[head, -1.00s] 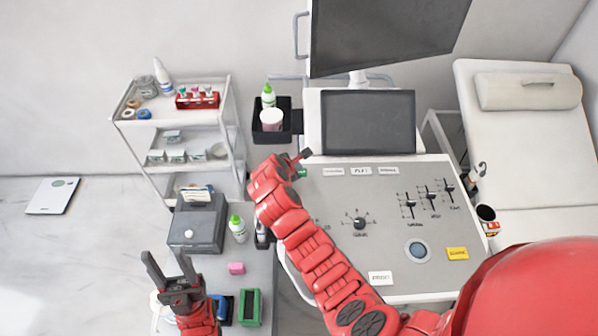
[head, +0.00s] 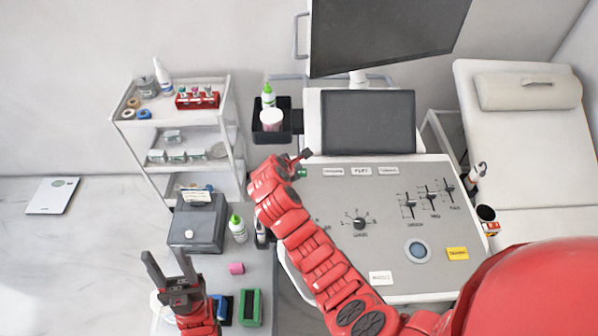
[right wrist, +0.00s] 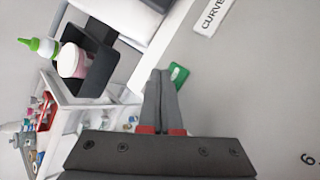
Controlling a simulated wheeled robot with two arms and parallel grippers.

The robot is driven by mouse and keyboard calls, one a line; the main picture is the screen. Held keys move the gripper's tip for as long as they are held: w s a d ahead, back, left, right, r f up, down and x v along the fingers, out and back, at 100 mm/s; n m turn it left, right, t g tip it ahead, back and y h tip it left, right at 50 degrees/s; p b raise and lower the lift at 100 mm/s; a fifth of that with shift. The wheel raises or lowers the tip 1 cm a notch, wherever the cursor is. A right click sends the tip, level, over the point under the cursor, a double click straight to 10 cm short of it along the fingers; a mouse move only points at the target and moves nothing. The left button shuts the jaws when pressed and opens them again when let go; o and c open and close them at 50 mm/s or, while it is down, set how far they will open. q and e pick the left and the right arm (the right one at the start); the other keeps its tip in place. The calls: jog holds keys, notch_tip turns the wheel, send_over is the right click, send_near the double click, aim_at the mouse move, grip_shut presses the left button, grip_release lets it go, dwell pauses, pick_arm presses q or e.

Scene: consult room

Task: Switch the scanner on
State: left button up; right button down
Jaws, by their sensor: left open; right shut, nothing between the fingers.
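The scanner has a grey control panel (head: 330,260) with a dial (head: 359,223), several sliders (head: 430,200) and a round trackball (head: 417,250). A small green switch (head: 301,174) sits at the panel's upper left corner, partly hidden by my right gripper (head: 304,156) in the head view. In the right wrist view, the green switch (right wrist: 179,75) lies just right of the shut, empty fingertips (right wrist: 161,72); I cannot tell whether they touch it. The scanner's screen (head: 368,122) is dark. My left gripper (head: 168,262) is open and empty over the side table, away from the scanner.
A black bin (head: 284,133) with a green-capped bottle (head: 268,96) and a pink-white tub (head: 271,119) hangs left of the scanner. A white trolley (head: 180,122) stands further left. A grey box (head: 197,222) and small items crowd the side table. An exam couch (head: 530,150) is right.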

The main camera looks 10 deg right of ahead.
jog(key=shift+f, duration=0.35)
jog(key=shift+f, duration=0.45)
dwell(0.8)
jog(key=shift+r+p, duration=0.6)
jog(key=shift+r, duration=0.25)
notch_tip(320, 180, up, 5)
jog(key=p, duration=0.4)
dwell(0.3)
jog(key=shift+f, duration=0.1)
dwell(0.4)
